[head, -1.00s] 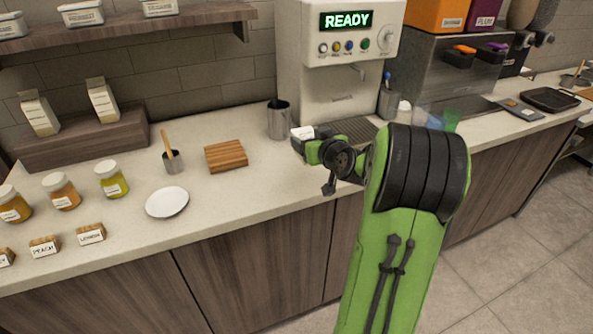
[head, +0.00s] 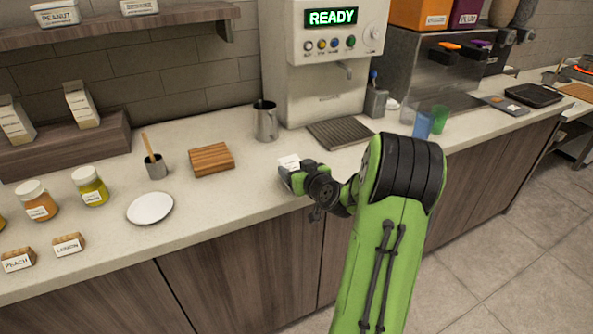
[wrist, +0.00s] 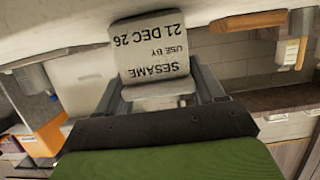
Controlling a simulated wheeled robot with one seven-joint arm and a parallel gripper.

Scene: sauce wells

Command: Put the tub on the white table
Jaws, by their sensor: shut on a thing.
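A white tub (wrist: 155,52) fills the upper middle of the wrist view. Its label reads SESAME, USE BY 21 DEC 26, upside down in that picture. My gripper (wrist: 157,92) is shut on the tub, with one finger on each side. In the head view the tub (head: 289,162) shows as a small white patch at the end of my green arm, over the front part of the counter. The rest of the tub and my fingers are mostly hidden there. I cannot make out a separate white table in these frames.
The pale counter (head: 225,222) holds a white plate (head: 150,208), a wooden board (head: 212,159), a metal pitcher (head: 266,122) and jars at left. A machine reading READY (head: 325,85) stands behind my gripper. Blue and green cups (head: 423,124) stand right of it.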

